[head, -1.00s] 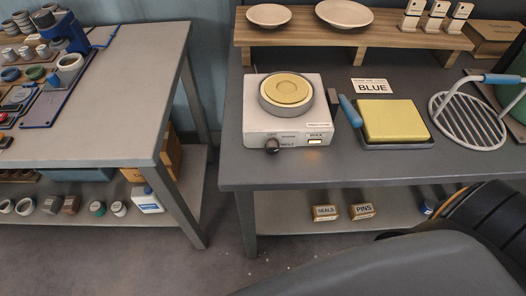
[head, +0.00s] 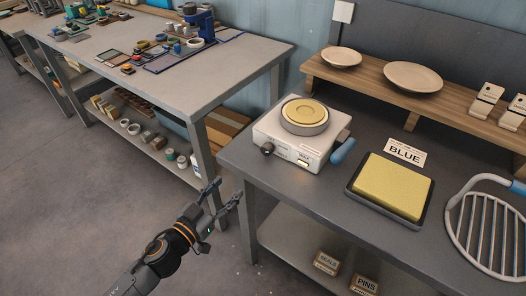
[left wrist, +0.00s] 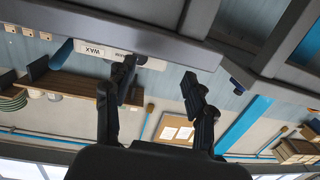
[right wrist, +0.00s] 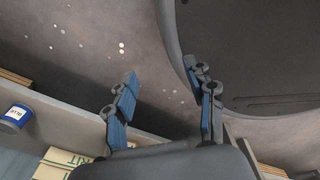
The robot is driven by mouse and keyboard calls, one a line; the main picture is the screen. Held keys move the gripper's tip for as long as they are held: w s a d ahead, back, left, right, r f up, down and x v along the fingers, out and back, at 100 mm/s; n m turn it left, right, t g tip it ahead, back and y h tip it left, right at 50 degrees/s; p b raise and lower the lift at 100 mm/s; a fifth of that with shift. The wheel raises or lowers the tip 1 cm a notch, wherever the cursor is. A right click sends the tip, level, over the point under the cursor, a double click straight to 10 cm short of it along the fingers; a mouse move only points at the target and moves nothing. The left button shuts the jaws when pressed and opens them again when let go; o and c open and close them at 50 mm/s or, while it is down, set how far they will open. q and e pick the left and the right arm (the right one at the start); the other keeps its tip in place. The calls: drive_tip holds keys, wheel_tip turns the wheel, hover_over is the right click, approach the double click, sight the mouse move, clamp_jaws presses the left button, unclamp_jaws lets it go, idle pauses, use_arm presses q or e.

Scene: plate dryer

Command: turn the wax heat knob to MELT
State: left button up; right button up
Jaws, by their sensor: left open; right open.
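The white wax heater (head: 290,140) stands on the near left corner of the right-hand bench, with a round pot of yellow wax (head: 304,113) on top. Its dark heat knob (head: 267,149) is on the front face, left of the WAX label (head: 304,162). The knob's setting is too small to read. My left gripper (head: 222,192) is open and empty, in front of the bench's left end, apart from the knob. In the left wrist view, the WAX label (left wrist: 92,50) shows upside down beyond the open fingers. My right gripper (right wrist: 166,90) is open and empty above the floor.
A blue-handled tool (head: 342,151) lies right of the heater, then a yellow pad in a dark tray (head: 354,191) and a wire rack (head: 490,230). A wooden shelf (head: 400,98) with plates stands behind. A gap separates the left bench (head: 250,62).

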sight(264, 152)
use_arm(q)
drive_tip(key=shift+m+h, duration=0.3)
drive_tip(key=shift+h, duration=0.3)
drive_tip(key=w+d+r, duration=0.1)
drive_tip(key=w+d, duration=0.2)
drive_tip(key=w+d+r, duration=0.1)
drive_tip(key=w+d, duration=0.2)
drive_tip(key=w+d+r+p, duration=0.1)
drive_tip(key=w+d, duration=0.2)
drive_tip(key=shift+w+d+r, duration=0.15)
drive_tip(key=shift+d+r, duration=0.05)
drive_tip(key=shift+r, duration=0.05)
drive_tip(key=shift+w+d, duration=0.25)
drive_tip(key=shift+w, duration=0.15)
use_arm(e)
drive_tip(key=shift+w+a+r, duration=0.55)
drive_tip(key=shift+w+a, duration=0.25)
use_arm(q)
clamp_jaws()
use_arm(e)
drive_tip(key=shift+w+a, duration=0.1)
drive_tip(key=shift+a, duration=0.25)
